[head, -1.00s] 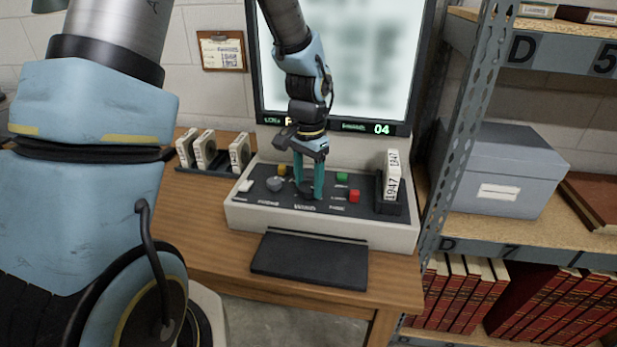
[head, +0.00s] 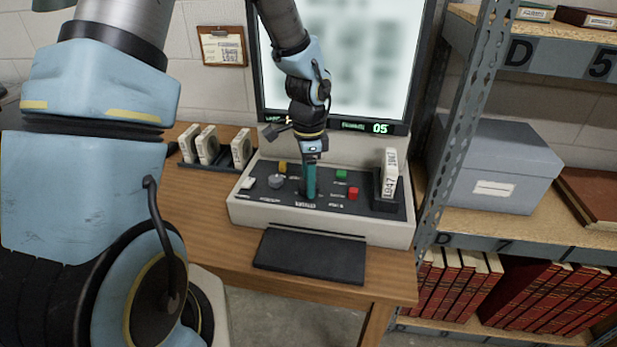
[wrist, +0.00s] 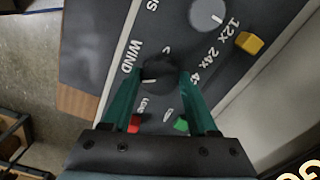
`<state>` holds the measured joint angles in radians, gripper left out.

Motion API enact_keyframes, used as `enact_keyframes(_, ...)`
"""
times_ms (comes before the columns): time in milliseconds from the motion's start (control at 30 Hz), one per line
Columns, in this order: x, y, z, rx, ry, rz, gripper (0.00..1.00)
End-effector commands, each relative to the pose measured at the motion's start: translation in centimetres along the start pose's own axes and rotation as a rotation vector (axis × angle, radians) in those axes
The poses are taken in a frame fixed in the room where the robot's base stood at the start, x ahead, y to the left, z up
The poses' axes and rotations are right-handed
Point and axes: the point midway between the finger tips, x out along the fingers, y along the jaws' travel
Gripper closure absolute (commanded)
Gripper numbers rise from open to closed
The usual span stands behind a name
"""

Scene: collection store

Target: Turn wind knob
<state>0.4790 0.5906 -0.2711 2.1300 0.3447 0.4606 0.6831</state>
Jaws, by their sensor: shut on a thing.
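The wind knob (wrist: 160,75) is a dark round knob on the reader's control panel, beside the printed word WIND in the wrist view. My gripper (head: 309,196) points down at the panel in the head view. Its two teal fingers are shut on the knob from both sides, and they also show in the wrist view (wrist: 158,84). In the head view the fingers hide the knob. The reader's screen (head: 335,60) is lit and blurred, and its counter (head: 380,128) reads 05.
A grey knob (head: 276,181), a yellow button (head: 283,167), a green button (head: 341,175) and a red button (head: 353,193) sit close around my gripper. A labelled box (head: 390,172) stands at the panel's right. Shelving (head: 466,120) rises to the right of the desk.

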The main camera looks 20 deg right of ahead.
Motion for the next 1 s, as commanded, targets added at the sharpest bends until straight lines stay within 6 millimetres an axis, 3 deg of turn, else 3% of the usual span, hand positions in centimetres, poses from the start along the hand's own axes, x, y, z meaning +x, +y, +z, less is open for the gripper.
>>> enact_keyframes(433,-0.03,-0.03,-0.10,0.010,0.002,-0.001,0.96)
enact_keyframes(467,-0.03,-0.03,-0.10,0.010,0.002,-0.001,0.39)
enact_keyframes(700,-0.02,-0.01,-0.05,0.009,0.001,-0.001,0.12)
enact_keyframes(1000,-0.24,-0.04,-0.04,0.009,0.001,-0.001,0.11)
